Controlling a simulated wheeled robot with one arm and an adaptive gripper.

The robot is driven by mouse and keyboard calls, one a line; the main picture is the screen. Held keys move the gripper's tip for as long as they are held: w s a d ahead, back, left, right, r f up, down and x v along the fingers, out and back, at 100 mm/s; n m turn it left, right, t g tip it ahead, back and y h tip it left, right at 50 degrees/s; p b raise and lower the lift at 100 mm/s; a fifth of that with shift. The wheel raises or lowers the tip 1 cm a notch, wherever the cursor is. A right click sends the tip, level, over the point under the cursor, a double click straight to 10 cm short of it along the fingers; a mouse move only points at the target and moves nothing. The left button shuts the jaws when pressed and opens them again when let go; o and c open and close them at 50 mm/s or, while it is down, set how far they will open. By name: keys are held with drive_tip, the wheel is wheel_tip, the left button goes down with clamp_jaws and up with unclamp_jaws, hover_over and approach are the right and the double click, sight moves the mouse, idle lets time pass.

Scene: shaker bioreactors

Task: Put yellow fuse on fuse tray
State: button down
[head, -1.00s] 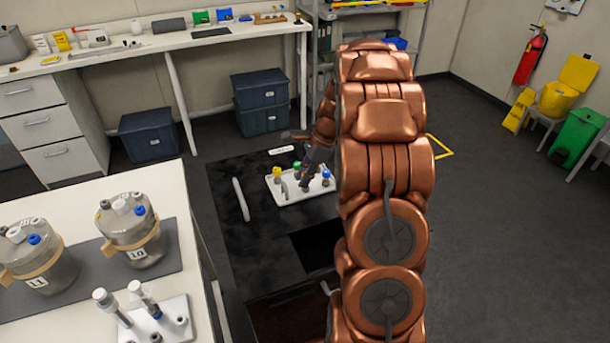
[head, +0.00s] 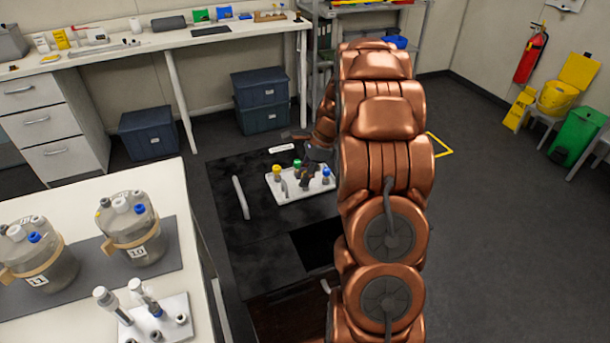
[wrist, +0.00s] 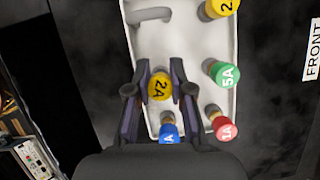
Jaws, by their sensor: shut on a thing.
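The white fuse tray (wrist: 183,45) fills the middle of the wrist view and also shows in the head view (head: 290,195). My gripper (wrist: 160,88) is shut on a yellow fuse (wrist: 159,87) marked 2A, its cap between the two fingers over the tray. Whether this fuse is seated cannot be told. Another yellow fuse (wrist: 217,8) stands at the top of the tray. A green 5A fuse (wrist: 222,74), a red 1A fuse (wrist: 221,127) and a blue fuse (wrist: 168,132) are around the held one. In the head view my arm partly hides the tray.
The tray rests on a dark surface with a handle (head: 241,198) at its left and a dark opening (head: 315,245) in front. A white bench (head: 90,285) at the left holds two numbered vessels and a small stand. A FRONT label (wrist: 313,50) lies beside the tray.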

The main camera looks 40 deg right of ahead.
drive_tip(key=shift+f, duration=0.3)
drive_tip(key=c, duration=1)
unclamp_jaws()
drive_tip(key=shift+o, duration=0.2)
drive_tip(key=v, duration=1.2)
